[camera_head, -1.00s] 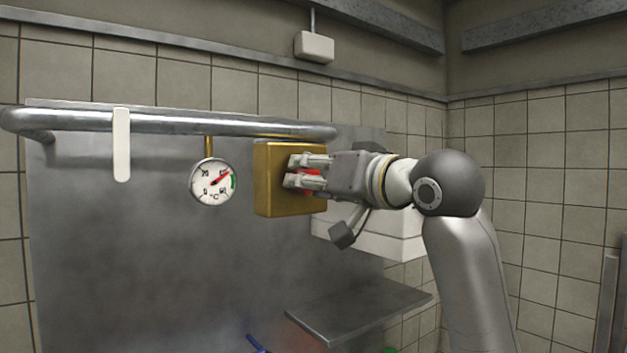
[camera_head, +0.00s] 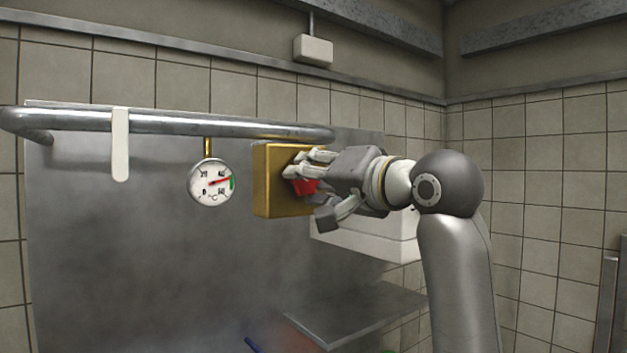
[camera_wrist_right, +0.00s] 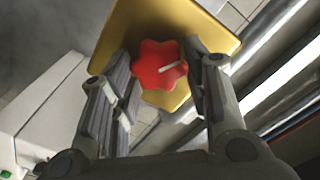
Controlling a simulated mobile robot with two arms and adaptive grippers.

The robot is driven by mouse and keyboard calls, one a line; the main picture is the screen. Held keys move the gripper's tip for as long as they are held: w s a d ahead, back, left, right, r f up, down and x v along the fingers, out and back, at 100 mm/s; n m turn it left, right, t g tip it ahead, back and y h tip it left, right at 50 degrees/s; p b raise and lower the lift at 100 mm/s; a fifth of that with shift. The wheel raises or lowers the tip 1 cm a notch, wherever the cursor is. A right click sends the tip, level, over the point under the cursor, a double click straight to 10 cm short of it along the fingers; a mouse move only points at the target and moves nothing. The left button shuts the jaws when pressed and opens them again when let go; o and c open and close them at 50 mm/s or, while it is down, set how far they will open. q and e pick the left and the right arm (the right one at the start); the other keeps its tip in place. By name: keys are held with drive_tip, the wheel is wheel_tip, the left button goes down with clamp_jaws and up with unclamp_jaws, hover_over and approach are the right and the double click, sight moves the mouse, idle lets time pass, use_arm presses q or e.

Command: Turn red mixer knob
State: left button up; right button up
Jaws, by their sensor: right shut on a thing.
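The red mixer knob (camera_head: 304,187) sits on the front of a gold box (camera_head: 270,185) below the metal pipe. In the right wrist view the knob (camera_wrist_right: 160,65) is star-shaped with a white line, between the two fingers. My right gripper (camera_head: 318,170) comes in from the right and is shut on the knob, partly covering it. My left gripper is not in view.
A metal pipe (camera_head: 180,122) runs above, with a white strip (camera_head: 120,145) hanging from it. A white box (camera_head: 370,235) is behind my right gripper, and a metal shelf (camera_head: 350,315) is below. Haze fills the lower left in front of the metal panel.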

drive_tip(key=o, duration=1)
drive_tip(key=shift+o, duration=0.2)
drive_tip(key=v, duration=1.2)
